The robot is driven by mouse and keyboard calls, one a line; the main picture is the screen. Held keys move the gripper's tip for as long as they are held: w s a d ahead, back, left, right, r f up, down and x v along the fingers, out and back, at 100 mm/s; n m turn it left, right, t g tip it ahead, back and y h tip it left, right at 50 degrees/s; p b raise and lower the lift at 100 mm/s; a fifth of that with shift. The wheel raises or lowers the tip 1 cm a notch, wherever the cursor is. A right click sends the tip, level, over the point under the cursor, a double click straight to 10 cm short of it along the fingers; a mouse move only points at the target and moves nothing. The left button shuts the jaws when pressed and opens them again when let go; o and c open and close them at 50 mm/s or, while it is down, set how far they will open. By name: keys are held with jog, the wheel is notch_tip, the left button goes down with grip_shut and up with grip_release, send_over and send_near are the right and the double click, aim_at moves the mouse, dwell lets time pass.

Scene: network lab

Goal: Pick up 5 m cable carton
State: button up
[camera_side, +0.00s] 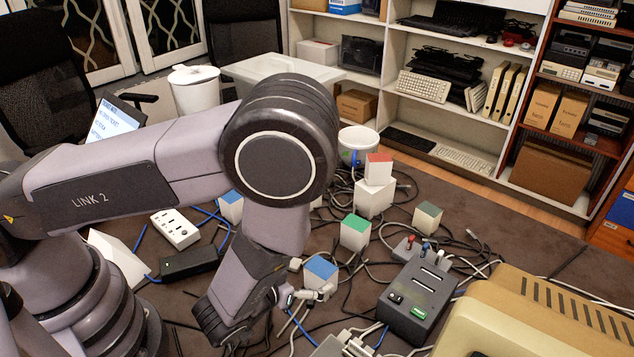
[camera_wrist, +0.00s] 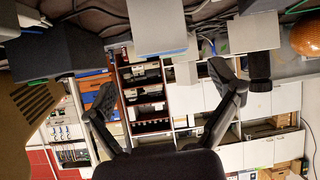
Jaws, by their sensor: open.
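Several small cartons with coloured tops stand among the cables in the side view. A blue-topped carton (camera_side: 320,271) is closest to my gripper (camera_side: 306,294), which is low and partly hidden by my arm. A green-topped carton (camera_side: 354,232) stands behind it, and a red-topped carton (camera_side: 378,170) sits on a white box. A dark-green-topped carton (camera_side: 427,217) and another blue-topped carton (camera_side: 230,206) stand farther out. I cannot read which is the 5 m carton. In the upside-down wrist view, my gripper (camera_wrist: 158,90) has its fingers spread, with nothing between them; a pale carton (camera_wrist: 157,26) shows beyond.
A grey device with slots (camera_side: 418,297) and a beige case (camera_side: 540,315) stand to the right. A white power strip (camera_side: 175,229) and a black box (camera_side: 189,262) lie to the left. Loose cables cover much of the surface. Shelves (camera_side: 440,85) stand behind.

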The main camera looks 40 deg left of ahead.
aim_at(314, 275)
jog(key=shift+s+a+f+m+t, duration=0.25)
jog(key=shift+s+f+m+t, duration=0.35)
jog(key=shift+s+f, duration=0.1)
jog(key=shift+w+f, duration=0.1)
jog(key=shift+w, duration=0.05)
jog(key=x, duration=0.7)
jog(key=shift+d, duration=0.1)
jog(key=shift+c, duration=0.4)
jog(key=c, duration=1.2)
jog(key=shift+c, duration=0.2)
